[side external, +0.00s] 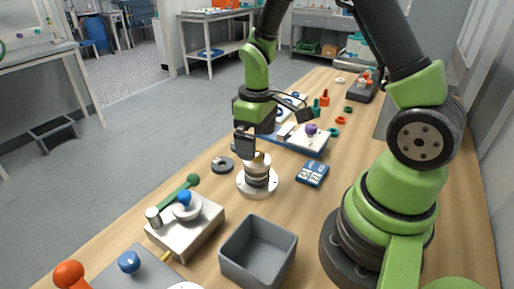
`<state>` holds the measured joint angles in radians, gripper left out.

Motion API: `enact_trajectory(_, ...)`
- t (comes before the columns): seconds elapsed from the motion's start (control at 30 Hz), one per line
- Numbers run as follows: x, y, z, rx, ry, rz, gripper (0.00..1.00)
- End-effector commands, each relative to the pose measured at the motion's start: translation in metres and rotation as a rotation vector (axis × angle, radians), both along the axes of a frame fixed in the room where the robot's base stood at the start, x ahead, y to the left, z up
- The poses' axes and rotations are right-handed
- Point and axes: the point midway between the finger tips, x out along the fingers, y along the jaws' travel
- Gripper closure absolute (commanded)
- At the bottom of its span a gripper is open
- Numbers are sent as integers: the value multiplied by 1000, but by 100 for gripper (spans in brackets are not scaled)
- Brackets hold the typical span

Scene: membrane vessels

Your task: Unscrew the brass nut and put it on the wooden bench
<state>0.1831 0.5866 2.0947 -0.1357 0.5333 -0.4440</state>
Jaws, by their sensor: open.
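A small brass nut (260,156) shows at the top of a black-and-white banded vessel (258,177). The vessel stands upright on a round white base on the wooden bench (330,215). My gripper (246,153) is open and points down at the vessel's top, close by the nut. The gripper's black body hides part of the nut, and I cannot tell whether the fingers touch it.
An empty grey bin (258,254) stands in front. A block with a blue knob (185,222) is to the left. A dark disc (222,164) and a blue box (312,173) flank the vessel.

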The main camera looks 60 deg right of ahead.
Motion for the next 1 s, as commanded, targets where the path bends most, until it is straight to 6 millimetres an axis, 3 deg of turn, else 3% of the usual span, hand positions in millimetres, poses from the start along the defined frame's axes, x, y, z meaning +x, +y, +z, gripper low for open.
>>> enact_trajectory(0.3, 0, 0, 0, 1, -1, -541, 4)
enact_trajectory(0.6, 0, 0, -29, 0, 2, -526, 4)
enact_trajectory(0.97, 0, 0, -33, 0, 0, -525, 4)
enact_trajectory(1.0, 0, 0, -33, 0, 0, -525, 8)
